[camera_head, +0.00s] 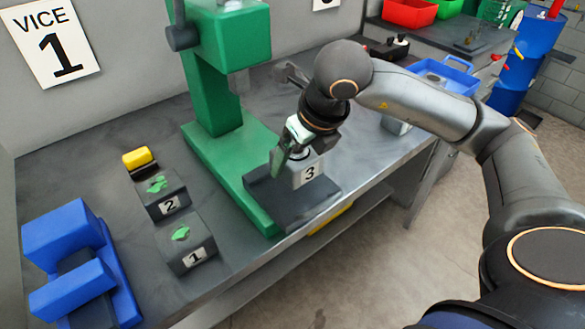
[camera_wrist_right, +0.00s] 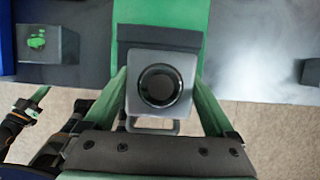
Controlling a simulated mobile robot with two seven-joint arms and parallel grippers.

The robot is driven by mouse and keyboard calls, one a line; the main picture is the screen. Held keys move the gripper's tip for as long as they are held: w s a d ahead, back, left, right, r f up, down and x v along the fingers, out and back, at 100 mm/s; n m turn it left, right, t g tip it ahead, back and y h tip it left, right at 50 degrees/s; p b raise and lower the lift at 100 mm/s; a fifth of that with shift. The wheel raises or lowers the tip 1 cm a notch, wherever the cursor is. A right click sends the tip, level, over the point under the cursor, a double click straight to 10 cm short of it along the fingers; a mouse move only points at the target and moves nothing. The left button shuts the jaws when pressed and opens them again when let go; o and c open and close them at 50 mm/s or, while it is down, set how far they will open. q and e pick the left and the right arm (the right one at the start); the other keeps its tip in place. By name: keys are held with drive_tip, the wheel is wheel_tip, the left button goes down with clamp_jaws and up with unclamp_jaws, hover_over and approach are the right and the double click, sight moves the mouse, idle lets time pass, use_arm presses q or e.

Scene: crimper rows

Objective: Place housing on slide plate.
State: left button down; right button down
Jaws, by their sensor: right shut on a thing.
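My right gripper (camera_head: 297,153) is shut on the housing, a grey block (camera_head: 317,165) at the green press, beside a "3" label. The right wrist view shows the housing (camera_wrist_right: 136,62) between the green fingers (camera_wrist_right: 160,95), with a dark round bore facing the camera. The dark slide plate (camera_head: 318,205) lies at the foot of the press, below the housing. I cannot tell whether the housing touches the plate. A dark arm end with a green finger, apparently my left gripper (camera_wrist_right: 38,98), shows at lower left in the right wrist view; its opening is unclear.
The green press (camera_head: 215,95) stands just behind the right gripper. Dark blocks labelled 2 (camera_head: 150,203) and 1 (camera_head: 200,236), a yellow block (camera_head: 138,158) and a blue vice (camera_head: 60,232) are to the left. A blue tray (camera_head: 462,79) is at the right.

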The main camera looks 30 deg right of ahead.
drive_tip(key=shift+w+a+f, duration=0.1)
drive_tip(key=shift+w+f, duration=0.1)
drive_tip(key=x, duration=0.3)
drive_tip(key=shift+s+f, duration=0.15)
drive_tip(key=shift+s, duration=0.2)
drive_tip(key=shift+f, duration=0.5)
unclamp_jaws()
